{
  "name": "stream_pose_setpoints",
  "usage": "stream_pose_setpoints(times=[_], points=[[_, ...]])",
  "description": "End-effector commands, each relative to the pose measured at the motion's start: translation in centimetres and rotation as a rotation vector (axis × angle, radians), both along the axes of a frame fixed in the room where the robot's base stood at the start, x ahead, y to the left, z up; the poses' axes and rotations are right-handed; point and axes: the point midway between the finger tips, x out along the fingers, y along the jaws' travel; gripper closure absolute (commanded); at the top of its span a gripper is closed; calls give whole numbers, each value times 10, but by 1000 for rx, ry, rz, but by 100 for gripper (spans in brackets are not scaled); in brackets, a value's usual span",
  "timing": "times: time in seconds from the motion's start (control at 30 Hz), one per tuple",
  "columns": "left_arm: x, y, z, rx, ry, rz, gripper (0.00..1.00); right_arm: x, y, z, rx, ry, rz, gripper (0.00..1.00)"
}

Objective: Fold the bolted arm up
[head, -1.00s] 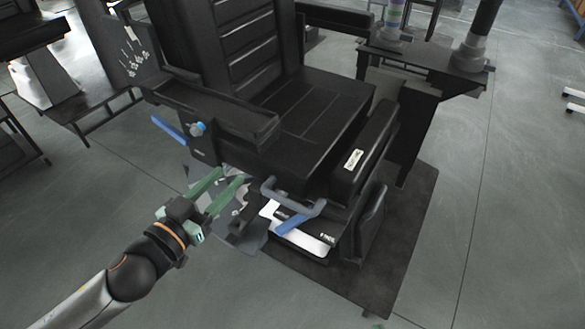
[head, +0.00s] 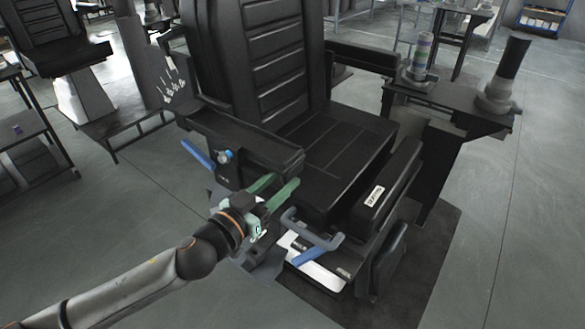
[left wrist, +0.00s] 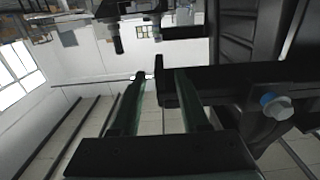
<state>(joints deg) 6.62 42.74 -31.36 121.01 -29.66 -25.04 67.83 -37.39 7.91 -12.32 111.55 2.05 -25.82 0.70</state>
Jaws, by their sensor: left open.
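The bolted arm is the black armrest (head: 245,140) on the near side of the black chair (head: 335,140). It lies level beside the seat. A blue round knob (head: 225,157) and a blue lever (head: 197,152) show below its rear part. My left gripper (head: 286,182), with green fingers, is open just below the armrest's front end. In the left wrist view the armrest (left wrist: 235,83) reaches in from the right, its end showing near the fingertips (left wrist: 160,78); I cannot tell whether they touch. The knob (left wrist: 277,105) shows at right. My right gripper is not in view.
A grey handle (head: 312,235) and another blue lever (head: 318,254) stick out below the seat front, close to my gripper. Joystick consoles (head: 450,110) stand on the chair's far side. The floor (head: 140,220) at left is clear.

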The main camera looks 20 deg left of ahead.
Motion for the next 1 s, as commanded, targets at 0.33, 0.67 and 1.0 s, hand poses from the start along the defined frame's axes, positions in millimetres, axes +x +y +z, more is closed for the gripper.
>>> stream_pose_setpoints(times=[0.33, 0.67, 1.0], points=[[36, -13, 1, 1, -1, -1, 55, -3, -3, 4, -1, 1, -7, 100], [40, -15, 0, 0, 0, -1, 55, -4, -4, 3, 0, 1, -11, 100], [40, -15, 0, 0, 0, -1, 85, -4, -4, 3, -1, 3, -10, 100]])
